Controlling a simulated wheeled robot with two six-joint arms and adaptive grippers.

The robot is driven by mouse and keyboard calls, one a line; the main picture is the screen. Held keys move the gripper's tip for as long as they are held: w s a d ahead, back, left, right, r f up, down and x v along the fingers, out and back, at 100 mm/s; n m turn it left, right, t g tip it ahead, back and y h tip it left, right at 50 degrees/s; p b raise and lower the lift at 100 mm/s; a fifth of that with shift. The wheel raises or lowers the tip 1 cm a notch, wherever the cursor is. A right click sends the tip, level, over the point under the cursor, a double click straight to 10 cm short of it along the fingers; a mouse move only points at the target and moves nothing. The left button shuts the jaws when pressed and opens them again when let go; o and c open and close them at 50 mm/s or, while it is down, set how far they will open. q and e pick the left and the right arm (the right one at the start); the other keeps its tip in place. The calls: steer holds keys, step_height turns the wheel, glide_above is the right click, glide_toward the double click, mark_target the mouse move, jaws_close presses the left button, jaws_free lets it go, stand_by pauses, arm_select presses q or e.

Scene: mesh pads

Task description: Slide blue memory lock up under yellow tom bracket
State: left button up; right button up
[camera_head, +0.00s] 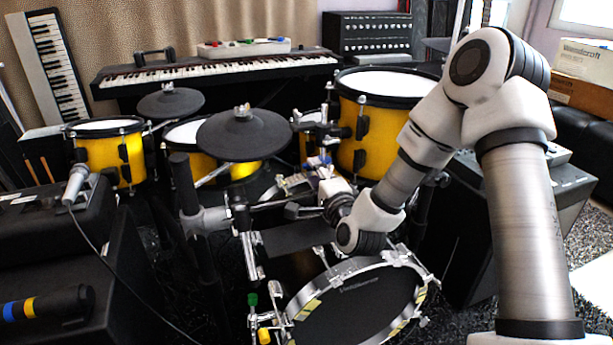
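The yellow tom (357,137) with a white head stands right of centre, with its dark bracket (325,128) on its left side. A small blue piece (318,161), likely the memory lock, shows below the bracket, with a gap between them. My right arm reaches in from the right, and its gripper (312,176) is at the blue piece. The fingers are small and cluttered against metal hardware, so I cannot tell whether they are closed on it. My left gripper is not in view.
Dark cymbal pads (245,135) and a smaller yellow drum (108,152) stand to the left. A silver-rimmed drum (358,305) is below my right forearm. A microphone (76,183) with a cable is at left. A keyboard (220,69) stands behind. Stands and rods crowd the middle.

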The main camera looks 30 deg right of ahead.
steer(key=b+x, duration=0.1)
steer(key=x, duration=0.3)
steer(key=shift+w+d, duration=0.1)
steer(key=shift+w, duration=0.25)
jaws_close()
step_height(320, 180, up, 4)
steer(key=p, duration=0.3)
steer(key=shift+f, duration=0.2)
jaws_free()
steer(key=v, duration=0.7)
steer(key=shift+s, duration=0.25)
